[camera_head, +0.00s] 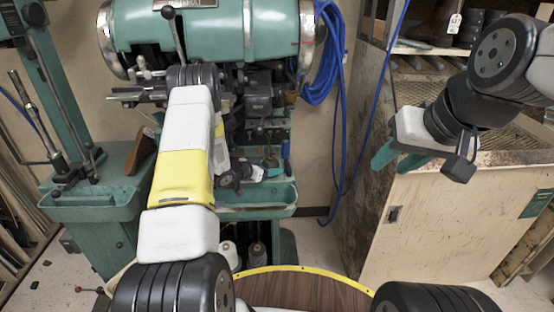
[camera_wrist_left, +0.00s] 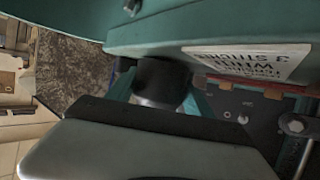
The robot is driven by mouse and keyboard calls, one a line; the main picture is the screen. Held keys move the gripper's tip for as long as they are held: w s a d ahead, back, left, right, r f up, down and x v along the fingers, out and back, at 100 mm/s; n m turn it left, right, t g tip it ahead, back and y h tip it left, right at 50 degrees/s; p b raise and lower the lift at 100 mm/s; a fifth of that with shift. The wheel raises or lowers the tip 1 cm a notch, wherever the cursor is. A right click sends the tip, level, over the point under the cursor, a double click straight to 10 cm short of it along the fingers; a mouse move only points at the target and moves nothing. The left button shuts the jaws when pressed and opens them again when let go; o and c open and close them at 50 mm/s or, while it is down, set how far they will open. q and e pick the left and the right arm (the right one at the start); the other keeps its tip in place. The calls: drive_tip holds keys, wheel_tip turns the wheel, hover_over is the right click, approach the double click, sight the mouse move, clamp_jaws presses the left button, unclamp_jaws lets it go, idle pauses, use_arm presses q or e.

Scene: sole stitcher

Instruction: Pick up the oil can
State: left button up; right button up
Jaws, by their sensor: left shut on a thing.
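The oil can (camera_wrist_left: 162,82) shows in the left wrist view as a dark, short cylinder with a paler, shiny lower part. My left gripper (camera_wrist_left: 158,98) has its green fingers on either side of it and is shut on it. In the head view my left gripper (camera_head: 268,163) is small and partly hidden by my arm, beside the green machine's tray; the can is hard to make out there. My right gripper (camera_head: 398,161) is open and empty, with its green fingers apart, above the wooden cabinet at the right.
The green sole stitcher (camera_head: 265,30) stands in front, with its green tray (camera_head: 262,198) low down. A blue hose (camera_head: 325,70) hangs to the right. A wooden cabinet (camera_head: 440,225) fills the right side.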

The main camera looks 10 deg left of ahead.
sight(268, 160)
use_arm(q)
wheel_tip(268, 160, up, 3)
drive_tip(key=shift+s+a+r, duration=0.1)
drive_tip(key=shift+r, duration=0.1)
drive_tip(key=s+a+r, duration=0.1)
drive_tip(key=s+a, duration=0.1)
drive_tip(key=s, duration=1.3)
drive_tip(key=shift+s+a, duration=0.25)
drive_tip(key=shift+s, duration=0.05)
